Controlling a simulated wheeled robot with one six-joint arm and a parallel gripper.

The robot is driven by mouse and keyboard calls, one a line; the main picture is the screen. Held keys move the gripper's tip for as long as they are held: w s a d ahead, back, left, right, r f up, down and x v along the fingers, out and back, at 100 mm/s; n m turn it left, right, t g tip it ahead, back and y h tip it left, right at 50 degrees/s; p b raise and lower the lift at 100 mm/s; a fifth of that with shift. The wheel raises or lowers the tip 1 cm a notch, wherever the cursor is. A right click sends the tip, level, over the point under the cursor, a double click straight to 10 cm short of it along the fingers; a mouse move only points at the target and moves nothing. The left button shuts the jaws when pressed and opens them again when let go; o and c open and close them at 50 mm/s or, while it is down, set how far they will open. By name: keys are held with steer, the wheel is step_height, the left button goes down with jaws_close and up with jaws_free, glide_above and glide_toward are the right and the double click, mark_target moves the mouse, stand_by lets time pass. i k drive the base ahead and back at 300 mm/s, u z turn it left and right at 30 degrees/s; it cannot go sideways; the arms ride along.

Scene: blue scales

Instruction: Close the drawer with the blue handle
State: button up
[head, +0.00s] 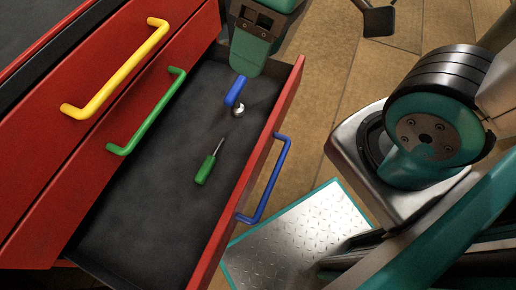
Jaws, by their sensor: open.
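The drawer (130,225) with the blue handle (268,185) is pulled well out of the red cabinet (30,215). Its red front faces right, with the handle on the outside. A green screwdriver (209,163) lies inside, and a blue-handled object with a shiny metal end (236,94) lies near the far end. A teal part that appears to be my gripper (248,66) is at the top, over the far end of the drawer and apart from the blue handle. Only one side of it shows, and the gap between its fingers is hidden. It shows nothing held.
The drawers with the yellow handle (118,70) and the green handle (148,112) are shut, above the open one. My base and arm fill the right side. Tan floor (318,95) lies bare beyond the blue handle. A dark object (379,20) at the top is unclear.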

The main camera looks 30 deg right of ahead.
mark_target(152, 227)
steer(key=z, duration=0.55)
steer(key=k, duration=1.3)
steer(key=u, duration=0.1)
steer(key=i, duration=0.7)
steer(key=u, duration=0.45)
